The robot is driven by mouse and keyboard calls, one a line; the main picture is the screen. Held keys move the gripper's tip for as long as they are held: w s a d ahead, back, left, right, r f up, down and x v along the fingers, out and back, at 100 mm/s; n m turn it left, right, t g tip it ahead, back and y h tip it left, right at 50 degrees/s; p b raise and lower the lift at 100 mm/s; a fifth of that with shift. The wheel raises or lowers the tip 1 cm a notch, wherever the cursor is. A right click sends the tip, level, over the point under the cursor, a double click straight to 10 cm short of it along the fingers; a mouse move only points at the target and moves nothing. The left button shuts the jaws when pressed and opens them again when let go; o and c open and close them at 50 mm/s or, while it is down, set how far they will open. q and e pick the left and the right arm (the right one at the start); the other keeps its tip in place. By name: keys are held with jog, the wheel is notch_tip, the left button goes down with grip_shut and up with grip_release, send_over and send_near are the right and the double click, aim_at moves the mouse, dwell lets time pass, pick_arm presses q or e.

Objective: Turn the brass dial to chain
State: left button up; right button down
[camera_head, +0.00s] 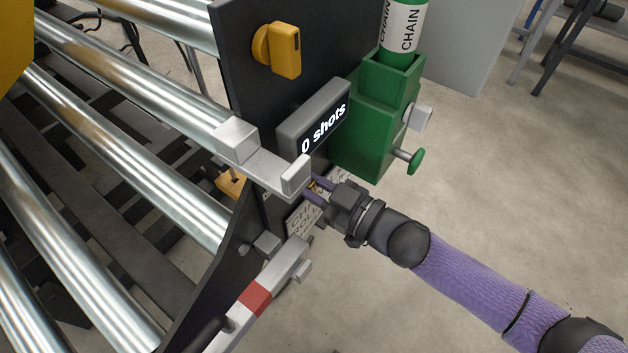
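A small piece of the brass dial (312,186) shows on the dark side plate, between the fingertips of my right gripper (316,191). The fingers lie on either side of it and hide most of it. I cannot tell whether they touch it or which way it points. A white label plate (304,219) with partly hidden lettering sits just below the fingers, and another pale label edge lies behind them. A green holder (377,120) carries a green canister marked CHAIN (408,27). My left gripper is not in view.
A grey display (315,122) reads "0 shots" above the gripper. A grey bracket (262,168) juts out close to the fingers. A red-and-white lever (257,297) is below. A yellow knob (280,50) is higher on the plate. Steel rollers (130,155) fill the left; open floor lies right.

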jog(key=shift+s+n+p, duration=0.1)
jog(key=shift+n+p, duration=0.2)
jog(key=shift+n, duration=0.6)
jog(key=n, duration=0.3)
jog(key=shift+s+a+f+p, duration=0.1)
jog(key=shift+a+p, duration=0.05)
jog(key=shift+p, duration=0.25)
jog(key=shift+s+f+n, duration=0.1)
jog(key=shift+n, duration=0.7)
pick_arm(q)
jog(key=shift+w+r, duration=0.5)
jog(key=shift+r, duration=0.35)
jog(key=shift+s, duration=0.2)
pick_arm(e)
jog(key=shift+n, duration=0.4)
